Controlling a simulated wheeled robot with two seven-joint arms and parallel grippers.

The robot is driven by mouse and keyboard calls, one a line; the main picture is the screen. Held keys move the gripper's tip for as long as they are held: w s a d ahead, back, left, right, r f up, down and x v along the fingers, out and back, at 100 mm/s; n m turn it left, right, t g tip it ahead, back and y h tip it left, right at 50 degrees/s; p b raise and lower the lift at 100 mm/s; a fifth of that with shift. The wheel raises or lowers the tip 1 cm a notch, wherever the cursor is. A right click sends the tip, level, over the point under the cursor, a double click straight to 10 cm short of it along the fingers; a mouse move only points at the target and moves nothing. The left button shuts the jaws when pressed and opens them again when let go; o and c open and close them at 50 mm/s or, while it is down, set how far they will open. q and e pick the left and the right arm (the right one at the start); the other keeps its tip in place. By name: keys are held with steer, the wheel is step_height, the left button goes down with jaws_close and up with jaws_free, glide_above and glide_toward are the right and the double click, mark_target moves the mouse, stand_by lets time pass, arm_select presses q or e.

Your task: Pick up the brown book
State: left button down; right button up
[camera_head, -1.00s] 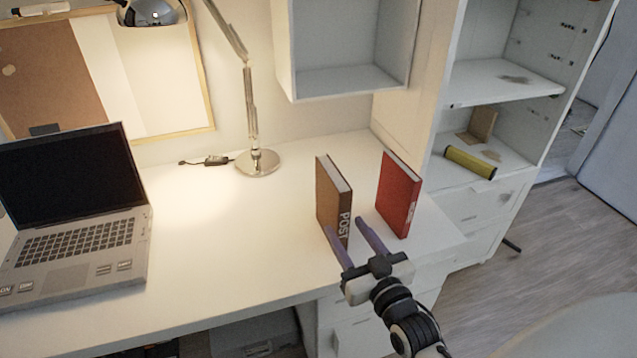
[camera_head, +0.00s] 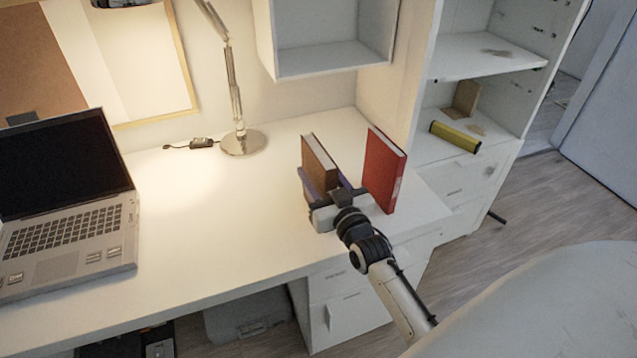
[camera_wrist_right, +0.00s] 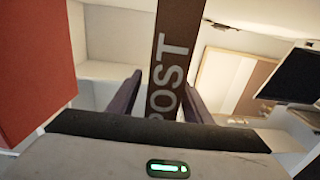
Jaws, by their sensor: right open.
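The brown book (camera_head: 318,156) stands upright on the white desk, its lower part hidden behind my right gripper in the head view. My right gripper (camera_head: 325,182) is open, with its purple fingers on either side of the book. In the right wrist view, the brown spine (camera_wrist_right: 178,50) with the letters "POST" rises between the two fingers of the gripper (camera_wrist_right: 160,98). Small gaps seem to show beside the spine. My left gripper is in neither view.
A red book (camera_head: 383,170) stands upright just right of the gripper; it also fills the left of the wrist view (camera_wrist_right: 35,65). A laptop (camera_head: 65,205) and a lamp base (camera_head: 243,142) are at the left. A white shelf unit (camera_head: 480,65) with a yellow cylinder (camera_head: 455,137) is at the right.

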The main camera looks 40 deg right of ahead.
jaws_close()
steer(key=shift+r, duration=0.15)
